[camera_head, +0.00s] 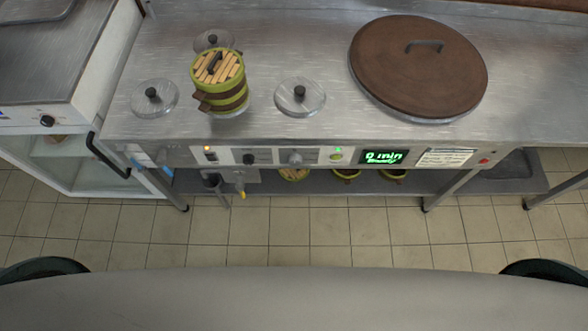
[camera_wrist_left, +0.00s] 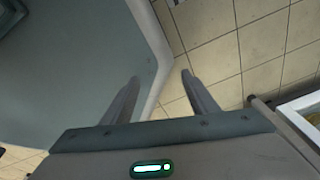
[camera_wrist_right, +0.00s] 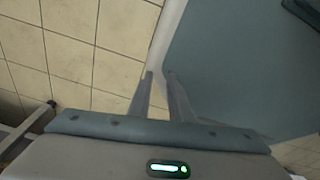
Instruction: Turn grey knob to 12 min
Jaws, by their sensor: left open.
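The grey knob (camera_head: 296,158) sits on the control panel (camera_head: 225,156) along the front edge of the steel counter, right of a black knob (camera_head: 249,158). The green display (camera_head: 383,157) reads "0 min" and "Ready". Both grippers are out of the head view and away from the knob. My left gripper (camera_wrist_left: 160,77) shows in the left wrist view, open and empty, fingers spread. My right gripper (camera_wrist_right: 159,73) shows in the right wrist view with its fingertips close together, a narrow gap between them and nothing held.
On the counter stand a green banded wooden bucket (camera_head: 220,85), glass lids (camera_head: 300,97) and a large brown lid (camera_head: 418,66). Tiled floor (camera_head: 310,235) lies clear in front.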

